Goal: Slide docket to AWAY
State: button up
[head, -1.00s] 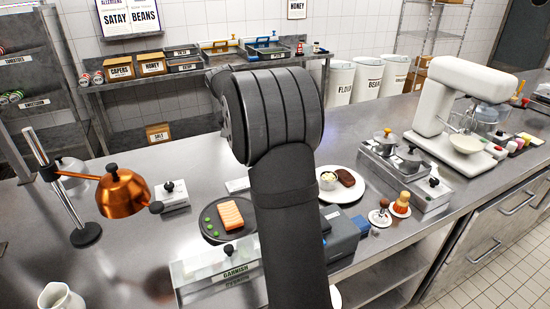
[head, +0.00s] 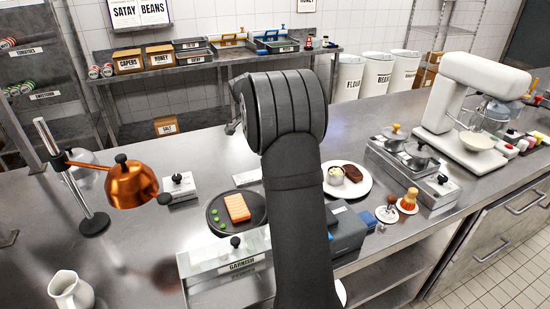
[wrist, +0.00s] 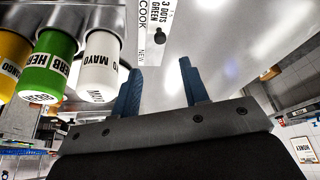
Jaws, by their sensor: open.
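My gripper (wrist: 160,68) shows in the wrist view, with two blue fingers apart and nothing between them. A white docket (wrist: 164,12) printed with "3 DOTS GREEN" is at the top of the wrist view, beyond the fingertips and cut off by the frame edge. Beside it is a white strip (wrist: 146,38) lettered "COOK" and "NEW", with a small black knob (wrist: 157,32). I see no AWAY label. In the head view my arm hides the gripper, and I cannot make out the docket.
In the wrist view, mango, herb and mayo bottles (wrist: 101,65) stand close left of the fingers. In the head view, a copper lamp (head: 132,184), a dark plate (head: 215,205), a white plate (head: 358,190), a garnish box (head: 215,262) and a mixer (head: 470,90) crowd the counter.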

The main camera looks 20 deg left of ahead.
jog(key=x, duration=1)
jog(key=shift+w+f, duration=0.1)
jog(key=shift+w, duration=0.05)
grip_shut()
jog(key=s+a, duration=0.7)
jog(key=shift+s+a, duration=0.3)
jog(key=shift+a, duration=0.05)
